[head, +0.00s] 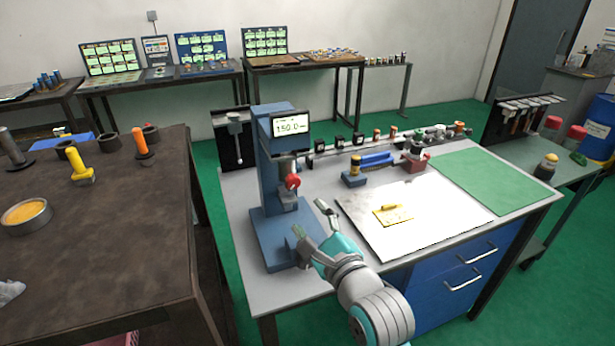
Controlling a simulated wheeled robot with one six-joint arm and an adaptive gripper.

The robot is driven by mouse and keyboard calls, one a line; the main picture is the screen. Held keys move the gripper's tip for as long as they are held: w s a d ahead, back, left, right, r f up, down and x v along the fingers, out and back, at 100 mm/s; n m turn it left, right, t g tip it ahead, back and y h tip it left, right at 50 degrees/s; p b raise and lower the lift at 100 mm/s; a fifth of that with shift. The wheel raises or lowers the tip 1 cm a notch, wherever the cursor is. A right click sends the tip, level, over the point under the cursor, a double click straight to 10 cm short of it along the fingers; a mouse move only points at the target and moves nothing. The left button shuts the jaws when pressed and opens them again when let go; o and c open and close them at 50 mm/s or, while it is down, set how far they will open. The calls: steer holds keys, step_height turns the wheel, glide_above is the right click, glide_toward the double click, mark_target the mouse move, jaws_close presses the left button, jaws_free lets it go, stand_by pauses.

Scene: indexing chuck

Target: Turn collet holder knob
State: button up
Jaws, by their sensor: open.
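A blue upright machine (265,165) with a lit display reading about 150.0 stands on the left part of the grey workbench. A red round knob (292,181) sits on the front of its grey spindle part. My gripper (311,219) is open and empty, in front of the machine and a little below and right of the red knob, apart from it. One finger is near the machine's blue base. I cannot tell for sure which part is the collet holder knob. A small red block-like fixture (415,160) stands at the bench's back.
A white sheet (430,225) with a yellow piece (393,214) lies right of my gripper. A dark brown table (110,235) stands at left.

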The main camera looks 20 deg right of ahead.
mark_target(294, 184)
steer(key=shift+m, duration=0.4)
steer(key=w, duration=0.4)
steer(key=w+r, duration=0.1)
steer(key=w, duration=0.6)
steer(key=shift+w+d+r, duration=0.15)
steer(key=shift+w+r, duration=0.15)
steer(key=shift+w, duration=0.1)
jaws_close()
